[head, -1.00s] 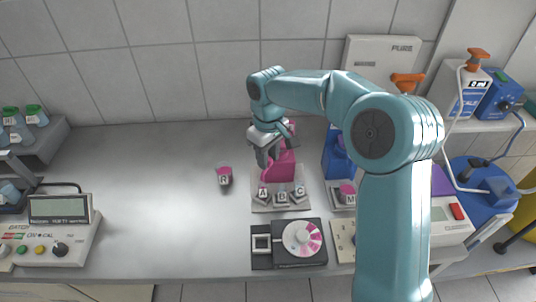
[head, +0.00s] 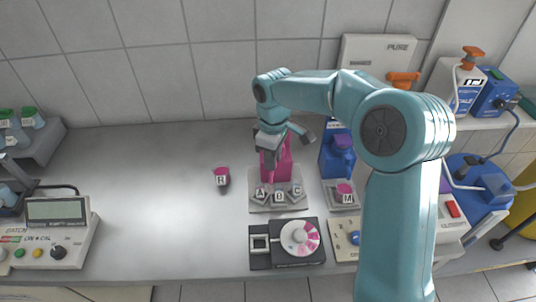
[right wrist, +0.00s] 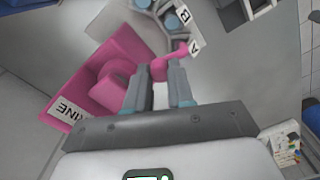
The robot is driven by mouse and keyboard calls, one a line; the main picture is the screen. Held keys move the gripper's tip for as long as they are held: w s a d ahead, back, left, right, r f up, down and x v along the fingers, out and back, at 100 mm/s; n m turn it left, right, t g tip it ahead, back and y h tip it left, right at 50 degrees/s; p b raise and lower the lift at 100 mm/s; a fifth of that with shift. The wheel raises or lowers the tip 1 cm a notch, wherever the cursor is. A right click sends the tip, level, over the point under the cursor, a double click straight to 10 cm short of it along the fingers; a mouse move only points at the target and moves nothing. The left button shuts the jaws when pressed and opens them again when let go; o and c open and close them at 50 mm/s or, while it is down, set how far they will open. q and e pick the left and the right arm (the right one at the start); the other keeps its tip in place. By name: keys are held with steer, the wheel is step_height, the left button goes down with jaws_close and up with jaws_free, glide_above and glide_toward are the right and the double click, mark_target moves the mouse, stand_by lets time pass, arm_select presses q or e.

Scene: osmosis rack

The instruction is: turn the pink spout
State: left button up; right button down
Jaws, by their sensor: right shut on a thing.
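The pink dispenser (head: 284,168) stands at the back of the work surface, behind a grey tray (head: 258,207) with small cups lettered A, B and C. In the right wrist view its body (right wrist: 75,85) carries a label ending in "RINE". Its pink spout (right wrist: 160,67) runs between my fingers and bends toward cup A. My right gripper (head: 285,150) reaches down over the dispenser from the right. In the right wrist view, my right gripper (right wrist: 160,95) is shut on the spout. In the head view the fingers hide part of it. My left gripper is not in view.
A blue dispenser (head: 335,160) and cup M (head: 345,192) stand close on the right. Cup R (head: 222,178) stands alone to the left. A dial device (head: 288,262) lies in front. The left-middle surface is clear.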

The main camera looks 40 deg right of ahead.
steer(key=shift+s+d+f+n+p, duration=0.1)
steer(key=shift+s+d+n+p, duration=0.45)
steer(key=shift+n, duration=0.95)
steer(key=shift+s+d+r+n+p, duration=0.1)
steer(key=shift+d+n+p, duration=0.1)
steer(key=shift+d+n, duration=1)
steer(key=shift+s+d+f+n+p, duration=0.1)
steer(key=shift+s+d+n+p, duration=0.25)
steer(key=shift+n, duration=1.45)
steer(key=c, duration=1.3)
jaws_free()
steer(key=shift+o, duration=0.2)
steer(key=shift+w, duration=0.15)
